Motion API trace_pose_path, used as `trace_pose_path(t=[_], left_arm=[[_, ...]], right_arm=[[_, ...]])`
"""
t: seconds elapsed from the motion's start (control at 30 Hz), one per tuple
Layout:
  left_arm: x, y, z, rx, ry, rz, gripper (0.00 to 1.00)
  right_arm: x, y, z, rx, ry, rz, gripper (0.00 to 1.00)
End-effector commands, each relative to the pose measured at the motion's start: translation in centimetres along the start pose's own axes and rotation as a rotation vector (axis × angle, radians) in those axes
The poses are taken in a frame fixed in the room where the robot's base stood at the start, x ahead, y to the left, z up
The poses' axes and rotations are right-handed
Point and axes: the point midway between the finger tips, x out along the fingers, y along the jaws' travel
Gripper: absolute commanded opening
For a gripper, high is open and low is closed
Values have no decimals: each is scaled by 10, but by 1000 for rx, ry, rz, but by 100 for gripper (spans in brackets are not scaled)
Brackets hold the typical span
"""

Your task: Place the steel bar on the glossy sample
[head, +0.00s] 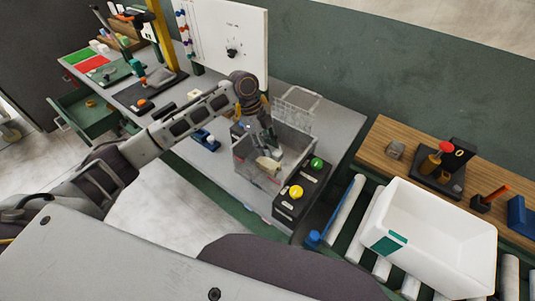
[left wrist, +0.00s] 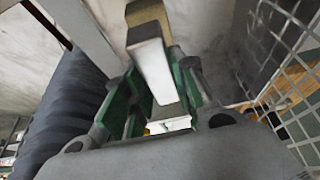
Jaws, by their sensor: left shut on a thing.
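My left gripper (head: 268,146) reaches down into a clear-walled box on the grey bench. In the left wrist view its green-padded fingers (left wrist: 163,95) are shut on a pale grey block, which looks like the steel bar (left wrist: 152,68). A tan piece (left wrist: 146,12) shows beyond the bar in that view. In the head view a cream block (head: 268,165) lies low in the box, just below the gripper; I cannot tell whether it is the glossy sample. The gripper hides part of the box floor, and contact between bar and block cannot be told. My right gripper is not in view.
The clear box (head: 245,165) has a mesh lid (head: 298,108) standing open behind the gripper. A black control box (head: 300,192) with green and yellow buttons stands beside it. A white bin (head: 440,235) sits on rollers at the right. A white panel (head: 225,35) stands behind.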

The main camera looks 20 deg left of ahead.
Motion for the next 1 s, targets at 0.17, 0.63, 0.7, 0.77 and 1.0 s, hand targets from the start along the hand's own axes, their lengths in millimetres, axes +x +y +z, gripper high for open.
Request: trace_pose_path(t=[0.17,0.63,0.7,0.77,1.0], left_arm=[[17,0,7,-1,0,1,0],[38,0,16,1,0,-2,0],[38,0,16,1,0,-2,0],[38,0,16,1,0,-2,0],[41,0,17,0,-1,1,43]], right_arm=[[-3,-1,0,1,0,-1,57],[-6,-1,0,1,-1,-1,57],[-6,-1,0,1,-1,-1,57],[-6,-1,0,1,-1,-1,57],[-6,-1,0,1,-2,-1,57]])
